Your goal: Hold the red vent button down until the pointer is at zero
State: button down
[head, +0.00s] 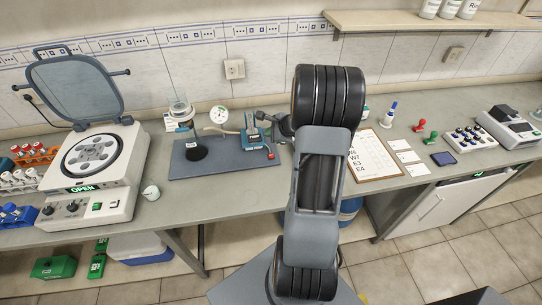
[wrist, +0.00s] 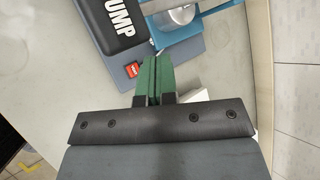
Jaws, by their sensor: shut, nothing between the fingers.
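The red vent button (wrist: 133,70) shows in the wrist view as a small red piece with pale marking, just left of my fingertips. In the head view a small red piece (head: 270,155) shows at the front of the blue pump (head: 252,136). My gripper (wrist: 154,60) has green fingers, shut together and empty; they look apart from the button, though their height above it is unclear. The round white gauge (head: 219,115) stands left of the pump; its pointer is too small to read. My arm hides the bench to the pump's right.
The pump and a dark flask (head: 195,149) are on a grey mat (head: 225,168). A black block marked PUMP (wrist: 112,22) is near my fingers. A centrifuge (head: 110,200) with raised lid stands left. A clipboard (head: 372,160) lies right of my arm.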

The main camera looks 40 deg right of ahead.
jog(key=b, duration=0.6)
send_over(271, 156)
notch_tip(271, 156, down, 8)
jog(key=shift+r, duration=0.25)
jog(key=shift+f+b, duration=0.55)
jog(key=shift+f+b, duration=0.9)
jog(key=shift+b, duration=0.25)
dwell(1.8)
jog(key=shift+r, duration=0.1)
dwell(1.0)
jog(key=shift+r+p, duration=0.65)
jog(key=shift+r, duration=0.2)
jog(key=shift+r+p, duration=1.85)
jog(key=shift+r, duration=0.65)
